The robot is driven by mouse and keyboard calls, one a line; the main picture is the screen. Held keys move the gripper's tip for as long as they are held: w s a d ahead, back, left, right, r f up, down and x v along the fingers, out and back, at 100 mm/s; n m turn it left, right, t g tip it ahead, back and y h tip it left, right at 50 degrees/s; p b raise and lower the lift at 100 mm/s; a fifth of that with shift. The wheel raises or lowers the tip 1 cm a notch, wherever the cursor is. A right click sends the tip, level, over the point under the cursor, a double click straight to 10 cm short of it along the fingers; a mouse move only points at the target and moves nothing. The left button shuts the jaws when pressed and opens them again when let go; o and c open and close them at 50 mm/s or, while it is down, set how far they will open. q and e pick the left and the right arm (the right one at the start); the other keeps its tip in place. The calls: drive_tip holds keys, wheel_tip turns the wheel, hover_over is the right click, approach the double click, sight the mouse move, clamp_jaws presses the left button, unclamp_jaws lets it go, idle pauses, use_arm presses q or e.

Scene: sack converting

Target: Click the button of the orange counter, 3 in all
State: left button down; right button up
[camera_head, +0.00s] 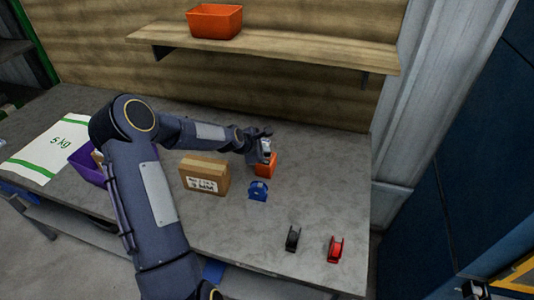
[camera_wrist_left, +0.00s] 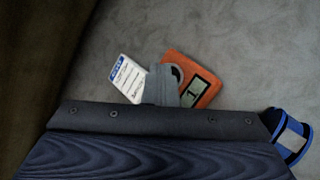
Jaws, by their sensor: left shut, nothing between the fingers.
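The orange counter (camera_head: 266,168) stands on the grey table, right of the cardboard box. In the left wrist view the counter (camera_wrist_left: 205,101) shows a display that appears to read 1. My left gripper (camera_head: 264,152) is shut and empty, pointing down at the counter's top. In the left wrist view its grey fingers (camera_wrist_left: 163,86) overlap the counter's left part, beside a round grey ring that may be the button. The fingers partly hide this area, so I cannot tell whether they touch or press it.
A cardboard box (camera_head: 204,177), a blue tape dispenser (camera_head: 258,191), and black (camera_head: 292,239) and red (camera_head: 335,249) dispenser-like items stand nearby. A white labelled card (camera_wrist_left: 127,78) lies beside the counter. A purple bin (camera_head: 84,165) and sack (camera_head: 45,150) are left; a shelf (camera_head: 290,48) overhangs behind.

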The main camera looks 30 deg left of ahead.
use_arm(q)
drive_tip(key=shift+r+p, duration=0.3)
drive_tip(key=shift+r, duration=0.45)
drive_tip(key=shift+r+p, duration=1.5)
drive_tip(key=shift+r, duration=1.1)
drive_tip(key=shift+f, duration=0.1)
